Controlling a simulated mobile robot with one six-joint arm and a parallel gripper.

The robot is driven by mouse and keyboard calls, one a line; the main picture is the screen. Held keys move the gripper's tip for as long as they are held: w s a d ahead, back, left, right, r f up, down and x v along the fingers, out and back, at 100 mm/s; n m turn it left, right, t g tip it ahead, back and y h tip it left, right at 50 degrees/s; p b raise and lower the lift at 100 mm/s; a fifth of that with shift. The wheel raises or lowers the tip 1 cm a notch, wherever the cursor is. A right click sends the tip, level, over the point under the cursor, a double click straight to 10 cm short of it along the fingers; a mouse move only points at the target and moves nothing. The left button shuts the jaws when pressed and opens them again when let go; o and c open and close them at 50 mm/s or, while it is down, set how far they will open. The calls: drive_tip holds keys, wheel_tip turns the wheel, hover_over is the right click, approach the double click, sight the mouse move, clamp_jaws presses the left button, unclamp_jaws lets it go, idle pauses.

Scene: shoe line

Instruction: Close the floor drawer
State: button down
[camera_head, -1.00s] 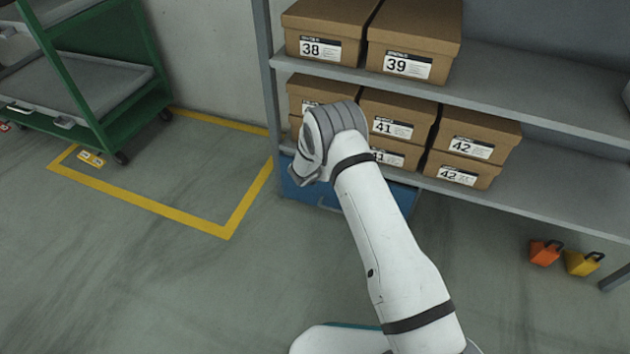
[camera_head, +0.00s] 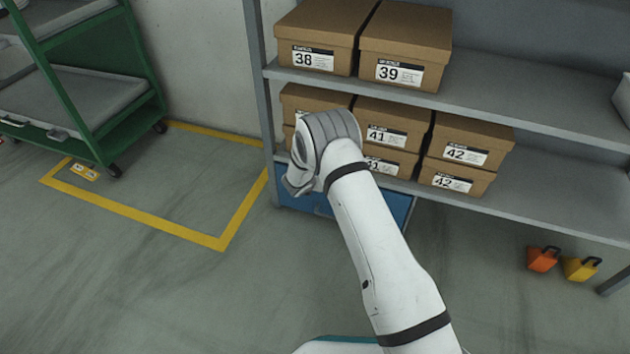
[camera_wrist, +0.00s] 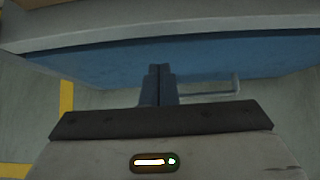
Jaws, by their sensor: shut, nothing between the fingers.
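The floor drawer (camera_head: 397,207) is a blue drawer under the lowest shelf board; my arm covers the middle of its front. No clear gap shows between its front and the shelf edge, but I cannot tell whether it is fully flush. In the wrist view its blue front (camera_wrist: 100,64) spans the picture, with a pale bar handle (camera_wrist: 237,88) to the right of the fingers. My gripper (camera_wrist: 158,70) is shut and empty, its fingertips at the drawer front, seemingly touching it. In the head view the fingers are hidden behind my wrist.
The grey shelf (camera_head: 520,190) holds several brown shoe boxes (camera_head: 466,144) above the drawer. A green cart (camera_head: 85,130) stands at the left by a yellow floor line (camera_head: 150,215). Orange (camera_head: 542,259) and yellow (camera_head: 580,269) objects lie on the floor at right. The floor in front is clear.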

drive_tip(key=s+a+f+p+v, duration=0.1)
drive_tip(key=p+v, duration=0.3)
drive_tip(key=v, duration=0.7)
drive_tip(key=s+d+r+m+g+h+p, duration=0.15)
drive_tip(key=d+r+m+p, duration=0.4)
drive_tip(key=r, duration=0.65)
drive_tip(key=s+d+r+m+g+h+p, duration=0.1)
drive_tip(key=s+d+r+m+p, duration=0.45)
drive_tip(key=r, duration=0.75)
drive_tip(key=d+r+m+g+h+p, duration=0.1)
drive_tip(key=d+r+m+p, duration=0.25)
drive_tip(key=d+r, duration=0.65)
drive_tip(key=s+d+r+m+g+y+p, duration=0.1)
drive_tip(key=s+d+r+m+p, duration=0.1)
drive_tip(key=s+r+m+p, duration=0.5)
drive_tip(key=s+d+r+m+g+p, duration=0.1)
drive_tip(key=s+d+r+m, duration=0.15)
drive_tip(key=s+r, duration=0.6)
drive_tip(key=s+a+r+m+y+p, duration=0.1)
drive_tip(key=s+r+m+y+p, duration=0.4)
drive_tip(key=s+r+m+p, duration=0.3)
drive_tip(key=s+r, duration=0.4)
drive_tip(key=r, duration=0.3)
drive_tip(key=shift+s+a+m+p, duration=0.3)
drive_tip(key=shift+a+m+p, duration=0.1)
